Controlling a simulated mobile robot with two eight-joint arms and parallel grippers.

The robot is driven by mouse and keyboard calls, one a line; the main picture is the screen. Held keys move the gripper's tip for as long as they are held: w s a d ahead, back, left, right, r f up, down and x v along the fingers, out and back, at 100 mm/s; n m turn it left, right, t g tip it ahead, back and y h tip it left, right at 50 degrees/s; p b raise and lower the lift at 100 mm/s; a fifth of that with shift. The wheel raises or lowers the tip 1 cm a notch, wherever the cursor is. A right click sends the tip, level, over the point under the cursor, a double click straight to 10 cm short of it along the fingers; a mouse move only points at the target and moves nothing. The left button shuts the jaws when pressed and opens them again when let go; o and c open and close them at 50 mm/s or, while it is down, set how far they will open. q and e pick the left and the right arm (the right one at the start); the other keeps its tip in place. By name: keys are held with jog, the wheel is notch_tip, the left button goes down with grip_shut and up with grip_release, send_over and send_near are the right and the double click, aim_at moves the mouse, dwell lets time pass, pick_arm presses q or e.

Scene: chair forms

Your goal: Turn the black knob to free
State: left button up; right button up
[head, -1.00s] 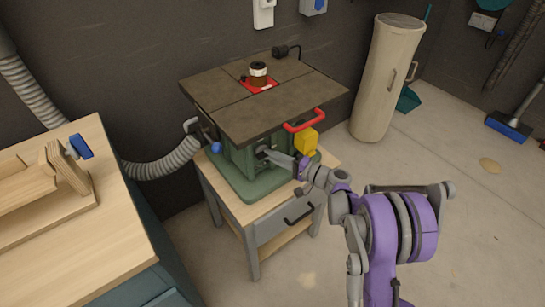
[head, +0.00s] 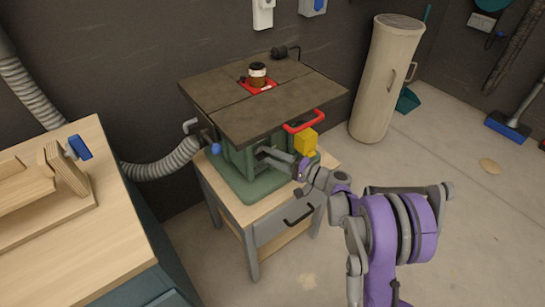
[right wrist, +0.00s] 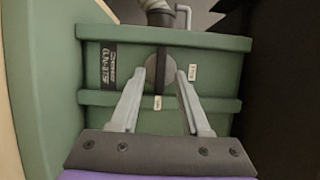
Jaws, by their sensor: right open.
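Small pale labels sit right of and below the knob, too small to read. In the head view my right gripper (head: 262,155) reaches under the machine's dark tabletop (head: 230,110), and the knob cannot be made out there. My left gripper is not in view.
A red handle (head: 304,121) and a yellow box (head: 306,142) are on the machine's right, close to my right arm. The tabletop overhangs the gripper. A wooden workbench (head: 100,240) stands at the left. The floor at the right is mostly clear.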

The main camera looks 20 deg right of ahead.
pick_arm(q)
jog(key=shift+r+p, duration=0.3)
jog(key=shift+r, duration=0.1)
pick_arm(e)
jog(key=v, duration=1)
jog(key=shift+s+d, duration=0.3)
jog(key=s+a+n+g+h, duration=0.4)
jog(key=s+a+g, duration=0.3)
jog(key=s+a, duration=0.45)
jog(key=s+d+f+n+g+h, duration=0.1)
jog(key=s+n+h, duration=0.25)
jog(key=s, duration=0.55)
jog(key=s+d+f+n+g+h, duration=0.1)
jog(key=s+d+f+n+h, duration=0.1)
jog(key=s+h, duration=0.5)
pick_arm(q)
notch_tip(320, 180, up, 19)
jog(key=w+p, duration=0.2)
jog(key=p, duration=1.4)
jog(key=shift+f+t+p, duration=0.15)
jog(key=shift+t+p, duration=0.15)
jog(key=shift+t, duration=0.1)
pick_arm(e)
notch_tip(320, 180, up, 19)
jog(key=t+y, duration=0.1)
jog(key=y, duration=0.1)
